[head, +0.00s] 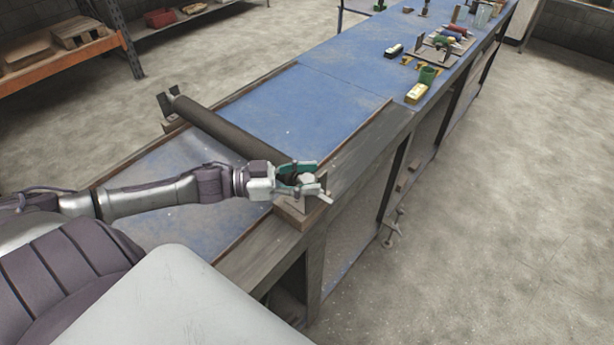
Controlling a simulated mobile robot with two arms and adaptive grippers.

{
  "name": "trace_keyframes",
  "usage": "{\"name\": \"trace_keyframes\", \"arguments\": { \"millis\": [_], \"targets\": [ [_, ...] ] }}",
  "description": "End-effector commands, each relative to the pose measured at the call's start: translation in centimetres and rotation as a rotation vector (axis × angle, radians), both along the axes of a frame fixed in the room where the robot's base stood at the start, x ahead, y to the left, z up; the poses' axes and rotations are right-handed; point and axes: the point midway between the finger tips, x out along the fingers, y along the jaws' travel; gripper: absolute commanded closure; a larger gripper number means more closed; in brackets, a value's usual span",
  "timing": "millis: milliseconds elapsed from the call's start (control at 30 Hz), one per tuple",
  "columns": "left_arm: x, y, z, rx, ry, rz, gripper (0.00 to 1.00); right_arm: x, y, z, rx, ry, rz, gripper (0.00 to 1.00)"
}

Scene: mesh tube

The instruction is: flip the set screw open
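A long dark mesh tube (225,132) lies across the blue bench top, held at its far end by an upright bracket on a wooden block (175,124). Its near end reaches a second wooden block (292,213) at the bench's front edge. My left gripper (313,180) is at this near end, over the block. Its fingers stand apart around something dark, and I cannot tell if they grip it. A small pale metal piece (325,198) sticks out beside the fingers. I cannot make out the set screw for certain; the gripper covers that area. My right gripper is not in view.
The blue bench (325,97) runs to the far right. A green cup (428,75), a yellow-topped block (416,93) and several tools stand farther along it. Shelving (62,62) stands at the back left.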

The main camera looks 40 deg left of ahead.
Motion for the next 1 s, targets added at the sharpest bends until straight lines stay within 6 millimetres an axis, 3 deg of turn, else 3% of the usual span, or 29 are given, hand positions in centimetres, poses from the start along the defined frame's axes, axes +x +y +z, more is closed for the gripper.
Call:
{"name": "trace_keyframes", "arguments": {
  "millis": [367, 1000],
  "targets": [
    [-0.3, 0.3, -0.1, 0.001, 0.003, 0.001, 0.43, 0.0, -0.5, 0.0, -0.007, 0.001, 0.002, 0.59],
    [-6.5, 7.7, -0.2, 0.0, 0.005, 0.001, 0.43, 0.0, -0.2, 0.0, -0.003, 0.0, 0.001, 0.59]
  ]
}}
